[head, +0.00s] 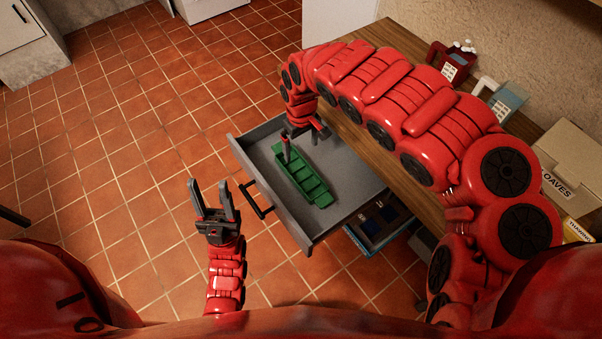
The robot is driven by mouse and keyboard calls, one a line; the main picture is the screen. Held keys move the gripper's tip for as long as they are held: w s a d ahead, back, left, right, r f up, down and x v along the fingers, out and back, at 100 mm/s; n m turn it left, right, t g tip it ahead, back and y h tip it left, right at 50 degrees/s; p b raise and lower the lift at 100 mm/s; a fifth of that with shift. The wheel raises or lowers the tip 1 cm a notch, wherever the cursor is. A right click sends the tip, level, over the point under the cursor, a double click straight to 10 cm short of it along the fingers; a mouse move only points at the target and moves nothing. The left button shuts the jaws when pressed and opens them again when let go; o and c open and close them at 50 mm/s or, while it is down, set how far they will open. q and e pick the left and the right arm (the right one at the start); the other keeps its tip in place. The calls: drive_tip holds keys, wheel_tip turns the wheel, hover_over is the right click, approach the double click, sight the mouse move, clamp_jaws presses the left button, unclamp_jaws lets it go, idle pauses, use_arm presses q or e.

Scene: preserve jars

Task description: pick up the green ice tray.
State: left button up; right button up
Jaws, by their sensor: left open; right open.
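The green ice tray (305,179) lies in the open grey drawer (271,203), along its left part. It is long, with several compartments in a row. My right gripper (286,152) reaches down over the tray's far end, with a finger at or just above it; I cannot tell whether it touches. That gripper is open, and its other finger is partly hidden. My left gripper (209,190) is open and empty, pointing up in front of the tiled floor, left of the drawer.
The drawer has a black handle (257,200) on its front. A wooden counter (372,43) stands above it, carrying a red container (451,64), a blue-grey container (505,99) and a cardboard box (566,173).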

hover_over(301, 176)
wheel_tip(301, 176, down, 8)
drive_tip(key=shift+w, duration=0.15)
drive_tip(key=f, duration=0.3)
drive_tip(key=f+p, duration=0.1)
drive_tip(key=f, duration=0.1)
drive_tip(key=shift+s+a, duration=0.1)
drive_tip(key=shift+s, duration=0.15)
drive_tip(key=shift+f, duration=0.2)
drive_tip(key=shift+w, duration=0.1)
drive_tip(key=c, duration=1.1)
drive_tip(key=shift+o, duration=0.2)
drive_tip(key=shift+r, duration=0.1)
